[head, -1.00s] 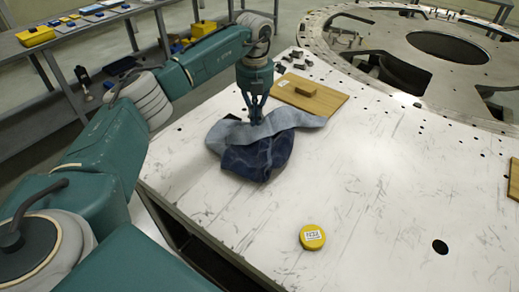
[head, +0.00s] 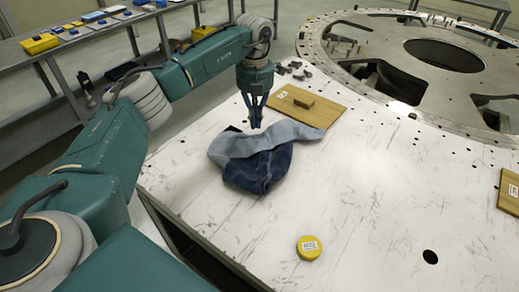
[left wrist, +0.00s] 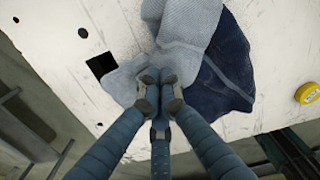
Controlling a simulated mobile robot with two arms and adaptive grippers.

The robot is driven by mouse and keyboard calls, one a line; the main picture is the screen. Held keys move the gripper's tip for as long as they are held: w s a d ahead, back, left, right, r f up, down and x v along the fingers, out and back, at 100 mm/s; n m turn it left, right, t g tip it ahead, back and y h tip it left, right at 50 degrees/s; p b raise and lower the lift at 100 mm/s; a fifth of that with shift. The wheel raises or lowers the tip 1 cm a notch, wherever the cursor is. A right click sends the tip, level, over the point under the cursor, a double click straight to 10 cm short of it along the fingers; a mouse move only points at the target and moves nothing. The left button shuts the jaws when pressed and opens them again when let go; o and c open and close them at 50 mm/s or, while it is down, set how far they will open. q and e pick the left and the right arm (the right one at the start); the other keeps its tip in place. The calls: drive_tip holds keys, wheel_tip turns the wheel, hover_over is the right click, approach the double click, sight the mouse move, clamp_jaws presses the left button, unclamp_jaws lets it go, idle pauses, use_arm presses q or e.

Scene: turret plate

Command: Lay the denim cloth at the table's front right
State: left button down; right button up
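The denim cloth (head: 262,168) lies crumpled on the white table (head: 370,200) towards its left side. It is dark blue with a paler blue reverse side folded over the top. It also shows in the left wrist view (left wrist: 225,75). My left gripper (head: 255,126) points down at the cloth's pale upper edge. In the left wrist view its fingertips (left wrist: 158,78) are drawn together, with pale cloth gathered at them and spreading to both sides. The exact pinch is partly hidden by the fingers. My right gripper is in neither view.
A yellow round container (head: 310,247) with a label stands near the front edge. A wooden board (head: 318,117) with a small block (head: 304,101) lies behind the cloth. A second board (head: 510,192) is at the far right. The front right surface is mostly clear, with a dark hole (head: 430,257).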

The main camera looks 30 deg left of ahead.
use_arm(q)
drive_tip(key=shift+r, duration=0.85)
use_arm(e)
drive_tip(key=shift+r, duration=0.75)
